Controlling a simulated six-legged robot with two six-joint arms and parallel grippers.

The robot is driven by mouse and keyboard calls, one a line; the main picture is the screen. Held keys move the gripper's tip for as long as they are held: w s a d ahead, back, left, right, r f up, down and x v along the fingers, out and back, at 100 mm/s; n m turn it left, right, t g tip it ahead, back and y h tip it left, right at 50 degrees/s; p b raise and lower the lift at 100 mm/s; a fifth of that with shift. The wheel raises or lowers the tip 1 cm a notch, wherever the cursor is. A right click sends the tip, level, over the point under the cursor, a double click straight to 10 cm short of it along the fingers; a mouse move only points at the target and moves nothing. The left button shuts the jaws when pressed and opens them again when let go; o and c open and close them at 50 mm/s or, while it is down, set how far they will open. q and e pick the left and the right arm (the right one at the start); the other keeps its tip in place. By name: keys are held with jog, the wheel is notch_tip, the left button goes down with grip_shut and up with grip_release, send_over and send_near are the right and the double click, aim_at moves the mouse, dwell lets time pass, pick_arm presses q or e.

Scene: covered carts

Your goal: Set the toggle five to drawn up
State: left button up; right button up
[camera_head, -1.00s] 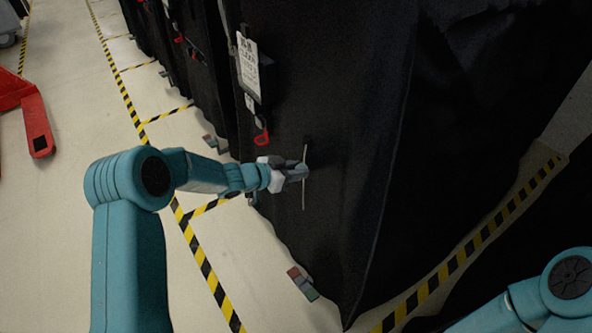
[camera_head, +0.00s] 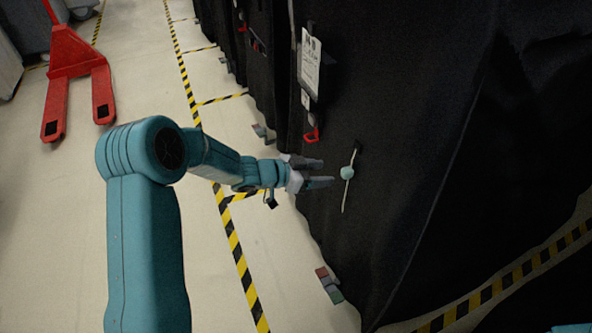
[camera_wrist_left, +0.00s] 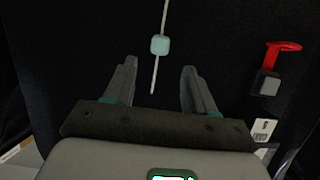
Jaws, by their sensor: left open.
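The toggle (camera_head: 347,173) is a small pale teal bead on a light cord against the black cover (camera_head: 420,110). The cord runs up to a dark piece at its upper end, and a short tail hangs below the bead. In the left wrist view the bead (camera_wrist_left: 160,44) lies just beyond the fingertips, with the cord's tail reaching down between them. My left gripper (camera_head: 327,172) is open and empty, a little left of the bead in the head view. It also shows in the left wrist view (camera_wrist_left: 159,68). My right gripper is out of view.
A red clip (camera_head: 312,135) and a white label sheet (camera_head: 309,62) hang on the cover, up and left of the toggle. A red pallet jack (camera_head: 76,62) stands at the far left. Yellow-black floor tape (camera_head: 236,254) borders the cart; pale floor lies open left of it.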

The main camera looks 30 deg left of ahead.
pick_arm(q)
jog(key=p+v, duration=0.1)
jog(key=v, duration=0.7)
jog(key=shift+s, duration=0.2)
jog(key=shift+a+r, duration=0.1)
jog(key=shift+r, duration=0.1)
jog(key=s+d+f+n+g+h+p, duration=0.15)
jog(key=d+p, duration=0.25)
jog(key=d, duration=0.4)
jog(key=s+d+f+n+g+y+p, duration=0.1)
jog(key=s+d+n+g+p, duration=0.1)
jog(key=d+p, duration=0.35)
jog(key=s+d+f+n+g+y, duration=0.1)
jog(key=s+f, duration=0.4)
jog(key=s, duration=0.5)
jog(key=s+d+f+n+g+y, duration=0.1)
jog(key=s+f+n+g+y, duration=0.3)
jog(key=s, duration=0.7)
jog(key=shift+d+f+n+g, duration=0.3)
jog(key=shift+f+n+g, duration=0.25)
jog(key=shift+f+g, duration=0.35)
